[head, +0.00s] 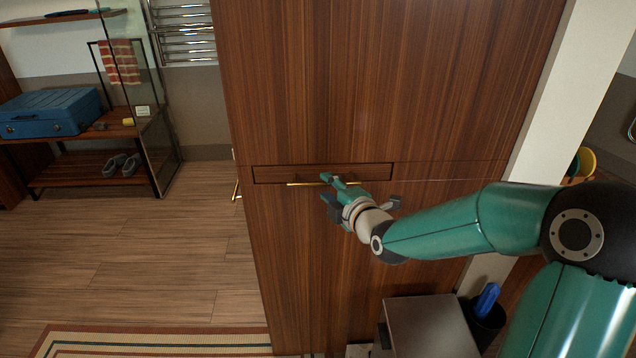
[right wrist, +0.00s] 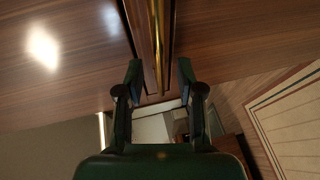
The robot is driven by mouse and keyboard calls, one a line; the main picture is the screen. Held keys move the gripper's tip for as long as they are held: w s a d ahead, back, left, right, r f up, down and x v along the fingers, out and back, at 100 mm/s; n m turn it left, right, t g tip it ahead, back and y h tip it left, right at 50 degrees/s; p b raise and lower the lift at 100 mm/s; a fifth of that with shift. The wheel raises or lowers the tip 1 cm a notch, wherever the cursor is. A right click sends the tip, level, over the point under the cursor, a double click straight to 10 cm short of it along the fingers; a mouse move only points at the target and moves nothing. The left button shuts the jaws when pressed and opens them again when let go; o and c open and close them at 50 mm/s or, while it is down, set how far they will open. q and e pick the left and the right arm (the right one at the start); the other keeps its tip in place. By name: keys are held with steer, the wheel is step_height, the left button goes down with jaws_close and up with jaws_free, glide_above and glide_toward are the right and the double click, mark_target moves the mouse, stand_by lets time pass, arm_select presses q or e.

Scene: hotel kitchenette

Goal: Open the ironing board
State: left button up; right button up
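A narrow wooden drawer front (head: 270,174) is set flush in the tall wooden cabinet (head: 300,90), with a horizontal brass bar handle (head: 302,184) on it. No ironing board shows as such. My right gripper (head: 326,188) is at the middle of the handle. In the right wrist view the brass handle (right wrist: 158,42) runs between the two fingers of the right gripper (right wrist: 161,76), which stand apart with gaps on both sides. Whether the fingertips reach past the bar is hard to tell. My left gripper is out of view.
A grey box-shaped cabinet (head: 430,325) and a dark bin (head: 484,322) with a blue item stand below my right arm. A shelf rack with a blue suitcase (head: 48,113) is at the left. Wooden floor (head: 130,265) lies open left of the cabinet, with a striped rug (head: 150,342).

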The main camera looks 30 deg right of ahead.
mark_target(323, 183)
steer(key=shift+x, duration=1.75)
jaws_close()
